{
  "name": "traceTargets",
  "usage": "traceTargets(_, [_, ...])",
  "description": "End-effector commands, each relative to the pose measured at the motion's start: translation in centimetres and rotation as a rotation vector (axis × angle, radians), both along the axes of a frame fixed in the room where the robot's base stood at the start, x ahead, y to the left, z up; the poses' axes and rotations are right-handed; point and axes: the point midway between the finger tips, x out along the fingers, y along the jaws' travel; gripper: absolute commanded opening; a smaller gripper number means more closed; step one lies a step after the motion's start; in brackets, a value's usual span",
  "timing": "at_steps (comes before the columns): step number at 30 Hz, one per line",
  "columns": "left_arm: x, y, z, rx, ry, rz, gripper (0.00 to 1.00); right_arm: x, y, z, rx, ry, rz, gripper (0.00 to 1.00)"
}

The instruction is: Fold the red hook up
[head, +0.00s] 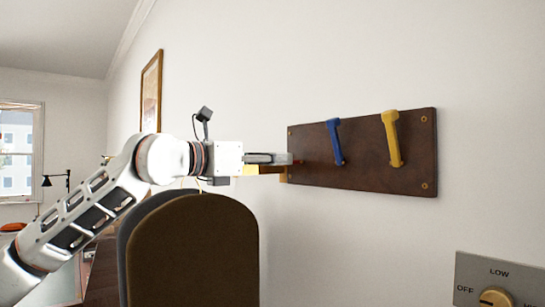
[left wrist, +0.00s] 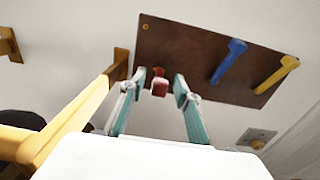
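A dark brown board (head: 365,178) is fixed to the wall, and it also shows in the left wrist view (left wrist: 195,65). The red hook (left wrist: 159,82) is at the board's left end. In the head view my left gripper hides most of it, and only a bit of red (head: 299,161) shows. My left gripper (left wrist: 163,82) is open, with its teal fingers apart on either side of the red hook. Contact cannot be told. It also shows in the head view (head: 290,159) at the board's left edge. My right gripper is in neither view.
A blue hook (head: 336,142) and a yellow hook (head: 392,138) are on the same board, to the right. A yellow-brown wooden bar (left wrist: 75,118) runs close left of my left gripper. A brown chair back (head: 195,250) stands below the arm. A dial panel (head: 520,280) is lower right.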

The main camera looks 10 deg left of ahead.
Motion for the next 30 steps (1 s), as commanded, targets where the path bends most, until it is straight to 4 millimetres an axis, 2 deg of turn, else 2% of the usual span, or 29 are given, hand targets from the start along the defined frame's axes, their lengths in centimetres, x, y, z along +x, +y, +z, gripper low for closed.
traceTargets(6, [0.0, 0.0, 0.0, 0.0, 0.0, 0.0, 0.32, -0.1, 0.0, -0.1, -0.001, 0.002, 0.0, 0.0])
traceTargets(9, [0.0, 0.0, 0.0, 0.0, 0.0, 0.0, 0.06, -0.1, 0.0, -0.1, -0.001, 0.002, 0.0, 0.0])
traceTargets(10, [0.0, 0.0, 0.0, 0.0, 0.0, 0.0, 0.0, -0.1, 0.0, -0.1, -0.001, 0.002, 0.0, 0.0])
traceTargets(20, [0.0, 0.0, 0.4, 0.011, 0.011, 0.001, 0.0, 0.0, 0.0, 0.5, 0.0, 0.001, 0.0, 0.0])
traceTargets(30, [0.3, -0.1, 2.3, 0.13, 0.129, 0.003, 0.0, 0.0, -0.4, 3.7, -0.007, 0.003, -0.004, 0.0])
